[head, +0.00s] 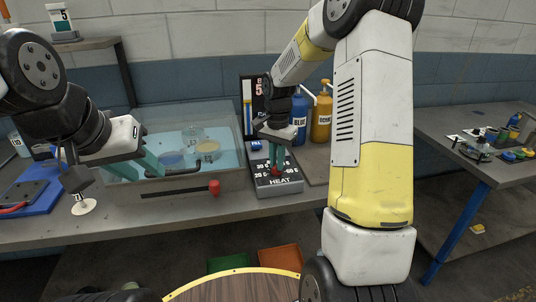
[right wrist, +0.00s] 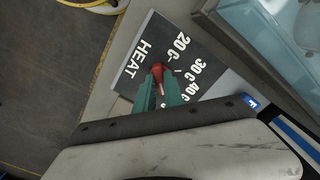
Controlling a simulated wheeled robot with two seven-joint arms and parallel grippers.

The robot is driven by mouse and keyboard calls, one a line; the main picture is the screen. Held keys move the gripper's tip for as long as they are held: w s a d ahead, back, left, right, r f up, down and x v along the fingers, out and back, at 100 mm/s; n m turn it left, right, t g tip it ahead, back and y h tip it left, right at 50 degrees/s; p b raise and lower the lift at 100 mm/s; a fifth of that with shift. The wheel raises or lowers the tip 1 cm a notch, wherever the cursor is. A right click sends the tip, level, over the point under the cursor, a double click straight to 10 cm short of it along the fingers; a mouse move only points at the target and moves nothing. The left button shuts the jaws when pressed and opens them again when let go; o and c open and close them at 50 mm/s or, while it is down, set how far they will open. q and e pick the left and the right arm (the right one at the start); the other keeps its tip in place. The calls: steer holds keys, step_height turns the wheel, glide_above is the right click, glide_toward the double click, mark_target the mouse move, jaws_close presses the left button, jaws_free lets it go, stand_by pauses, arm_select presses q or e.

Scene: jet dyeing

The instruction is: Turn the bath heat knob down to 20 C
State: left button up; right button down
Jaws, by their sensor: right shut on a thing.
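The heat panel (head: 266,186) is a dark box with white HEAT lettering and temperature marks, beside the bath. Its red knob (head: 277,171) shows between my right gripper's green fingers. In the right wrist view, the knob (right wrist: 157,70) sits near the 20 C and 30 C marks of the panel (right wrist: 150,38); the fingers partly hide it, so I cannot tell its exact setting. My right gripper (head: 276,165) points down and is shut on the knob. My left gripper (head: 142,172) is open and empty, its green fingers apart over the bath's front left.
The clear bath (head: 225,181) of blue water holds round items and has a red-handled slider (head: 214,187) in front. Blue (head: 298,118) and yellow (head: 321,118) bottles stand behind the panel. A blue tray (head: 42,200) lies left. Another table (head: 490,172) stands right.

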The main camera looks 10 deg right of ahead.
steer(key=shift+n, duration=0.3)
steer(key=n, duration=0.5)
steer(key=shift+n, duration=0.4)
steer(key=n, duration=1.3)
steer(key=shift+n, duration=0.3)
steer(key=n, duration=0.6)
steer(key=shift+n, duration=0.3)
steer(key=c, duration=1.4)
jaws_free()
steer(key=shift+c, duration=0.2)
